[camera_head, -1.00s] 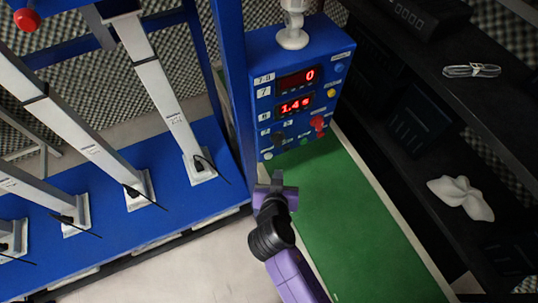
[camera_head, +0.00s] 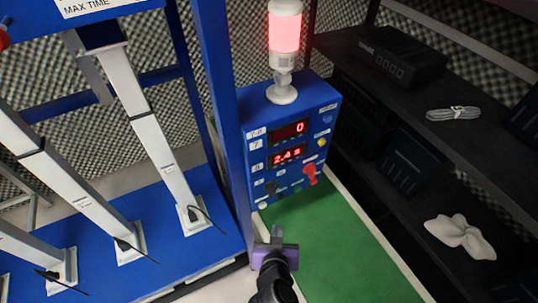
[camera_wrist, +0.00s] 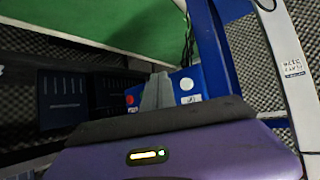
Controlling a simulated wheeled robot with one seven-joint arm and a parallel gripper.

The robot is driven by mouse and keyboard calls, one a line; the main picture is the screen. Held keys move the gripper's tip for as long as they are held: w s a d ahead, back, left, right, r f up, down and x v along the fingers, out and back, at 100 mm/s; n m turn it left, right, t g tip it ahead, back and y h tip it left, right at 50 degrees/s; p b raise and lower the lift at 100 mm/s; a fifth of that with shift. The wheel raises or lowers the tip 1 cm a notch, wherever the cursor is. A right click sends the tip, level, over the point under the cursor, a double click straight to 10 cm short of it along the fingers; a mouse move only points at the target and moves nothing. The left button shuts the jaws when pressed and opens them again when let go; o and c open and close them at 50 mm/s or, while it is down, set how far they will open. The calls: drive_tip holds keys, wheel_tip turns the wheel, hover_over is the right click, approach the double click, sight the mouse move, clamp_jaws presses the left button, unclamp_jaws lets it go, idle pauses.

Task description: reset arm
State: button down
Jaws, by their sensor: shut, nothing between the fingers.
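My gripper (camera_head: 276,238) is at the bottom middle of the head view, low over the near left edge of the green surface. It is shut and empty, with its purple body behind the fingers. In the wrist view its grey fingertips (camera_wrist: 158,92) stand in front of part of the blue control box (camera_wrist: 187,84). In the head view the control box (camera_head: 298,115) stands beyond my gripper, apart from it, with red digits 0 and about 2.4, coloured buttons and a red switch (camera_head: 311,172).
A lit red signal lamp (camera_head: 284,32) stands on the box. A blue frame with several white columns (camera_head: 165,165) fills the left. Dark shelves at the right hold a cable bundle (camera_head: 453,113) and a white cloth (camera_head: 460,236). The green surface (camera_head: 335,250) is clear.

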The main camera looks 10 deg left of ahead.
wheel_tip(320, 180, up, 8)
drive_tip(key=s+a+f+n+t+y, duration=0.1)
drive_tip(key=s+a+n+t+y, duration=0.15)
drive_tip(key=n+y, duration=0.2)
drive_tip(key=s+d+r+m+h, duration=0.1)
drive_tip(key=s+d+r, duration=0.3)
drive_tip(key=s+d, duration=0.4)
drive_tip(key=s+d+r+m+t+h, duration=0.1)
drive_tip(key=s+d+r+m+h, duration=0.1)
drive_tip(key=s+d+r, duration=0.3)
drive_tip(key=s+d+r+m+h, duration=0.2)
drive_tip(key=s+d+r, duration=0.3)
drive_tip(key=s+d, duration=0.6)
drive_tip(key=v, duration=0.2)
drive_tip(key=shift+s+f, duration=0.15)
drive_tip(key=shift+s, duration=0.35)
drive_tip(key=shift+d+t, duration=0.15)
drive_tip(key=shift+t, duration=0.1)
idle(1.5)
